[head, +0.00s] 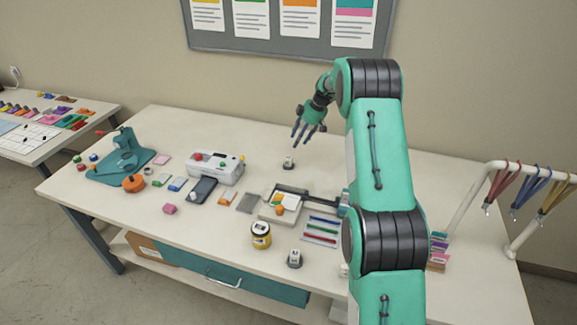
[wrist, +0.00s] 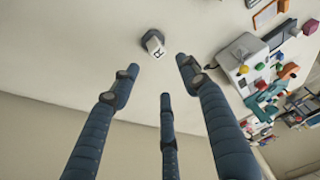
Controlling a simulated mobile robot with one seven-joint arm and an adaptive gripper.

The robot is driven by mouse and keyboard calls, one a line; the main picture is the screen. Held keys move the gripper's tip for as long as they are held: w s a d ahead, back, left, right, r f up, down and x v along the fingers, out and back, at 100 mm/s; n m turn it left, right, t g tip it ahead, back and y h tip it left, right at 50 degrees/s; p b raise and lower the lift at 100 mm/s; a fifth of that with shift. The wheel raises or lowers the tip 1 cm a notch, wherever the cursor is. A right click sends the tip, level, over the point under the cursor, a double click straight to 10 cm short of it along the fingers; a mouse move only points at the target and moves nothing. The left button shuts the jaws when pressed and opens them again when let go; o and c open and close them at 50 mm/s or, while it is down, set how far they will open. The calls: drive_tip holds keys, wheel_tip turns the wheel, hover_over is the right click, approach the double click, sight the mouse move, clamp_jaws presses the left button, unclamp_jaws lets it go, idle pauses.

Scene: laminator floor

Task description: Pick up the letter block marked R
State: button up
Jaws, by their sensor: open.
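The letter block marked R (wrist: 157,47) shows in the wrist view, a white face with a dark R on a grey body. It stands on the white table, just beyond my fingertips. In the head view a small grey and white block (head: 288,162) sits at the back middle of the table, below and slightly left of my gripper (head: 304,138). My gripper is open and empty, its blue-grey fingers (wrist: 160,76) spread apart and not touching the block. In the head view the letter is too small to read.
A similar grey and white block (head: 295,258) stands near the front edge, beside a yellow jar (head: 261,236). A white laminator-like machine (head: 215,167) and a paper trimmer (head: 280,208) lie nearer the front. The table around the R block is clear. A wall stands behind.

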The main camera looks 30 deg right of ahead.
hover_over(289, 158)
drive_tip(key=s+d, duration=0.1)
drive_tip(key=s, duration=0.1)
wheel_tip(289, 158, down, 7)
drive_tip(key=shift+w+d+r+b, duration=0.15)
drive_tip(key=shift+w+d+b, duration=0.1)
drive_tip(key=shift+b, duration=0.2)
drive_tip(key=shift+b+x, duration=0.6)
drive_tip(key=shift+x, duration=2.05)
drive_tip(key=shift+d, duration=0.15)
drive_tip(key=shift+c, duration=0.3)
clamp_jaws()
